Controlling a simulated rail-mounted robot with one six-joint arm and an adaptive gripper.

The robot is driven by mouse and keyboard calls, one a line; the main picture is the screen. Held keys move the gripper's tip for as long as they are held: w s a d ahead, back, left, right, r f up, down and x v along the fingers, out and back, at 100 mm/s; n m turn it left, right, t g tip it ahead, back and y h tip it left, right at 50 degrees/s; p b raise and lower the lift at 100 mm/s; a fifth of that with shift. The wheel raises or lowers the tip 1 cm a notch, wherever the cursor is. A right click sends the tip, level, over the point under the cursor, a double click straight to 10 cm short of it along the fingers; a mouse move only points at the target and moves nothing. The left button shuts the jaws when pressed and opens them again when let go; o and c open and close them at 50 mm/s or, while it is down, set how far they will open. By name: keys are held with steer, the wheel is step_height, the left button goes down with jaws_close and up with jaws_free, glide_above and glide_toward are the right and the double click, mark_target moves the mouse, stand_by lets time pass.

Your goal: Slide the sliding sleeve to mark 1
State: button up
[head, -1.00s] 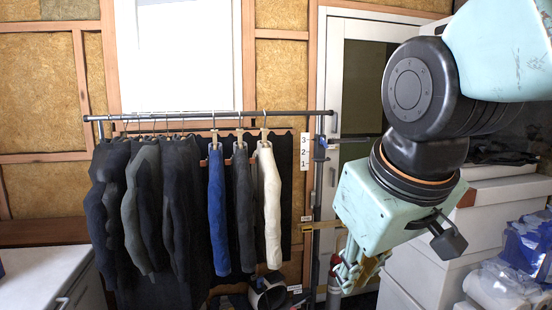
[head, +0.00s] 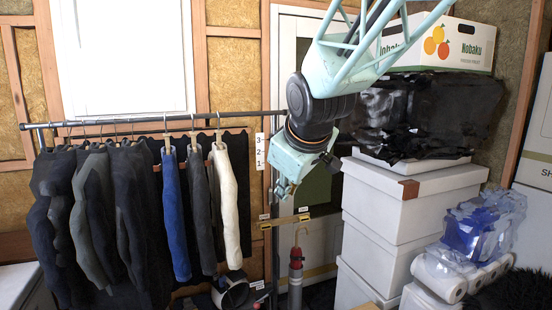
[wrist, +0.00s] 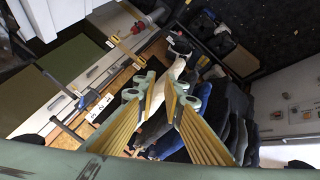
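A white strip with marks 3, 2 and 1 (head: 260,151) stands beside the right end of the clothes rail; it also shows in the wrist view (wrist: 98,107). In the wrist view a small blue and dark piece (wrist: 72,93), apparently the sliding sleeve, sits near the strip. In the head view my arm seems to hide the sleeve, so its height against the marks cannot be read. My gripper (head: 283,188) hangs just right of and below the strip. The wrist view shows its yellow ridged fingers (wrist: 161,92) apart, with nothing held between them.
Clothes hang on the rail (head: 150,120) at left. A brass-coloured bar (head: 285,221) and a red-topped cylinder (head: 296,265) are below my gripper. Stacked white boxes (head: 405,205) stand close on the right.

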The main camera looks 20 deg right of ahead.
steer(key=w+d+r+n+t+p, duration=0.1)
steer(key=w+d+n+t+p, duration=0.15)
steer(key=w+d, duration=0.75)
steer(key=w+d+r+n+t+p, duration=0.1)
steer(key=w+d+n+p, duration=0.2)
steer(key=w, duration=1.5)
steer(key=w+d+f+n+t+p, duration=0.2)
steer(key=w+d+f+n+p, duration=0.1)
steer(key=w, duration=0.4)
steer(key=w+d+f+n+t+y+p, duration=0.1)
steer(key=w+d+f+n+t+p, duration=0.1)
steer(key=w, duration=0.6)
steer(key=shift+w+d+f+n+p, duration=0.2)
steer(key=shift+d+f+n+p, duration=0.65)
steer(key=shift+d+f+p, duration=1.1)
steer(key=shift+d+r+b, duration=0.45)
steer(key=shift+r, duration=0.1)
steer(key=shift+w, duration=0.1)
steer(key=shift+p+x, duration=1.1)
steer(key=shift+x, duration=5.65)
steer(key=shift+a+f, duration=0.1)
steer(key=shift+c, duration=0.2)
